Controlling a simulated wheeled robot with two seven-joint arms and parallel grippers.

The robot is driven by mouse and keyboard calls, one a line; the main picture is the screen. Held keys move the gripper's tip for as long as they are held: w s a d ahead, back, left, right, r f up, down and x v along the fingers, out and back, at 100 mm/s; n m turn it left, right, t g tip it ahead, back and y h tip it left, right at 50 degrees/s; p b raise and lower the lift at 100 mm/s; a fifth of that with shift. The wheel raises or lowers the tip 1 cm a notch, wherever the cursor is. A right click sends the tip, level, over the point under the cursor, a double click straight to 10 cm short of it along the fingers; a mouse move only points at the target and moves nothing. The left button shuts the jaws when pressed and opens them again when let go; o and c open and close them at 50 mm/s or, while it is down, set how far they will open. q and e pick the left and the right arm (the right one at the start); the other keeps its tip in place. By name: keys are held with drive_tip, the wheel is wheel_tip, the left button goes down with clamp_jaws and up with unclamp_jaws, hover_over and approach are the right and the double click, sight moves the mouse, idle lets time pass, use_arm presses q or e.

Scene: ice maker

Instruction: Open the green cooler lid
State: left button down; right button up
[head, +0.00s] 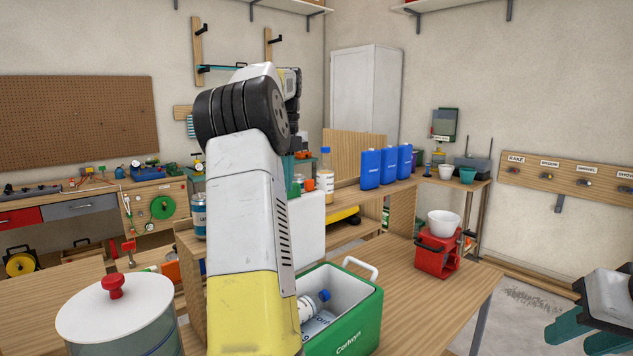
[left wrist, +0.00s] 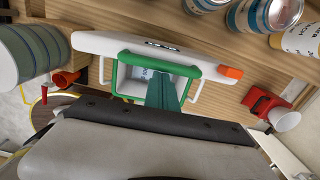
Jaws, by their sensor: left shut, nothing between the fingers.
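The green cooler (head: 357,325) stands on the wooden bench, and its inside shows, with a clear bottle (head: 314,303) lying in it. A white panel (head: 310,228), which looks like its lid, stands raised behind the opening, with an orange tab (head: 310,184) at its top. In the left wrist view the white lid (left wrist: 150,50) and orange tab (left wrist: 230,72) lie beyond the green rim (left wrist: 118,75). My left gripper (left wrist: 168,80) is shut and empty, over the cooler opening. My own arm hides it in the head view. My right gripper (head: 583,335) is open and empty at far right, away from the cooler.
A white-lidded round container (head: 117,310) stands at front left. A red box (head: 436,257) with a white bowl (head: 444,223) stands right of the cooler. Blue bottles (head: 371,168) line the back shelf. Bare bench lies between the cooler and red box.

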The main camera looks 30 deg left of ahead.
use_arm(q)
drive_tip(key=shift+r, duration=0.1)
wheel_tip(320, 180, up, 8)
drive_tip(key=shift+f, duration=0.25)
drive_tip(key=shift+d, duration=0.2)
drive_tip(key=s+d+n+t, duration=0.2)
drive_tip(key=s+d+n, duration=0.25)
drive_tip(key=d, duration=0.45)
drive_tip(key=s+d+n+t, duration=0.1)
drive_tip(key=s+d+n, duration=0.2)
drive_tip(key=d+n, duration=0.35)
drive_tip(key=s+d+f+n+t+h, duration=0.2)
drive_tip(key=s+d+f+n+t, duration=0.1)
drive_tip(key=s+d+f+n, duration=0.7)
drive_tip(key=s+d+f, duration=0.3)
drive_tip(key=s+f, duration=0.2)
drive_tip(key=shift+s+d+f, duration=0.2)
drive_tip(key=shift+s+f, duration=0.15)
